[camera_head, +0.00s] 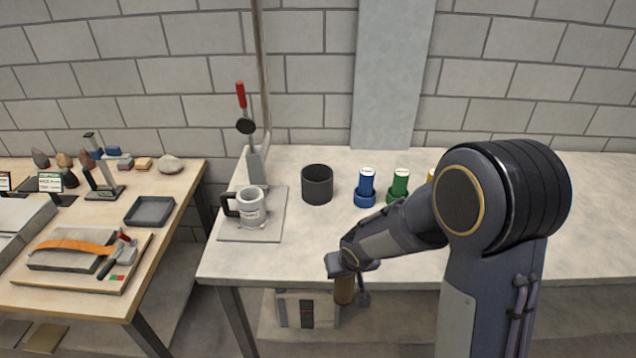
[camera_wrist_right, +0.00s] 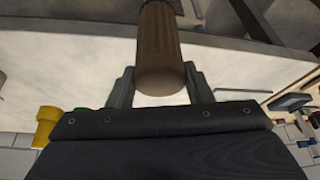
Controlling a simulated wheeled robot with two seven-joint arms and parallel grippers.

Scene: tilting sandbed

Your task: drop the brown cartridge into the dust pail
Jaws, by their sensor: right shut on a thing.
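The brown cartridge (camera_head: 344,291) is held in my right gripper (camera_head: 354,284), in front of the bench's front edge and hanging below the gripper. In the right wrist view the ribbed brown cartridge (camera_wrist_right: 160,48) sits between the two fingers of the right gripper (camera_wrist_right: 160,82), which are shut on it. The dust pail appears to be the dark grey open cylinder (camera_head: 317,187), upright on the bench, behind and left of the gripper and apart from it. Its inside bottom is hidden. My left gripper is in neither view.
Blue (camera_head: 366,186) and green (camera_head: 399,184) cartridges stand right of the pail; a yellow one (camera_head: 431,175) is partly hidden by my arm. A portafilter-like metal mug (camera_head: 251,207) sits on a lever press (camera_head: 254,165) at left. The bench (camera_head: 290,243) is clear before the pail.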

